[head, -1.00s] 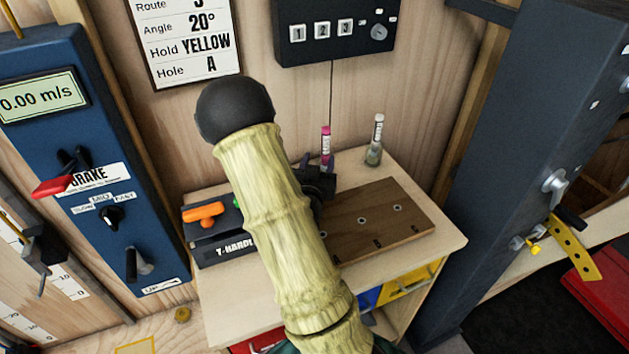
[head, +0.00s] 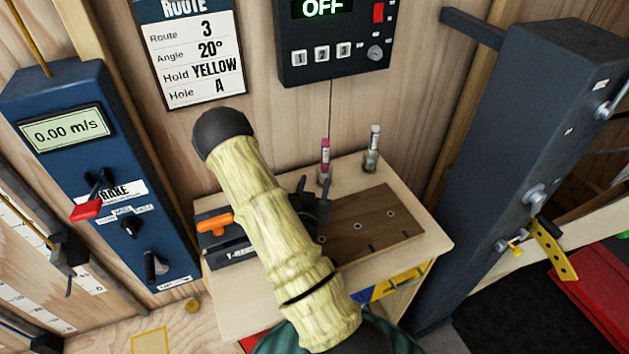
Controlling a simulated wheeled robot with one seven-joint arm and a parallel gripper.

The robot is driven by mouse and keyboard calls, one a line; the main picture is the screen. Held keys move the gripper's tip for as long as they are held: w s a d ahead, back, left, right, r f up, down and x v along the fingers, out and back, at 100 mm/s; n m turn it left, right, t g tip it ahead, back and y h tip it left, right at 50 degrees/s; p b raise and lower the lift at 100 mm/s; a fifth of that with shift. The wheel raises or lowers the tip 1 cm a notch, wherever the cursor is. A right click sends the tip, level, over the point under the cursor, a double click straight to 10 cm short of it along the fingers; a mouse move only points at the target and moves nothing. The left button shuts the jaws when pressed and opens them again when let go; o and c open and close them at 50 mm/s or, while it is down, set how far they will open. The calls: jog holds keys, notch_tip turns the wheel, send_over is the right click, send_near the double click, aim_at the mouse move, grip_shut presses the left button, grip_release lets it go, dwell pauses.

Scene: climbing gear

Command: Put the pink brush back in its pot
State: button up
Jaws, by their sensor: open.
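The pink brush (head: 325,152) stands upright at the back of the small wooden table. Its lower end appears to be inside a small clear pot (head: 323,179), partly hidden by my gripper's fingers. My gripper (head: 313,187) is open and empty, just in front of the pot and below the brush in the picture. The fingers look apart from the brush handle. My forearm hides part of the table.
A brown board with holes (head: 372,222) lies in front. An orange T-handle (head: 216,222) sits left on a dark block. The table's right front corner is clear.

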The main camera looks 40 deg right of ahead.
jog(key=s+p, duration=0.1)
jog(key=p, duration=0.2)
jog(key=shift+a, duration=0.35)
dwell(0.4)
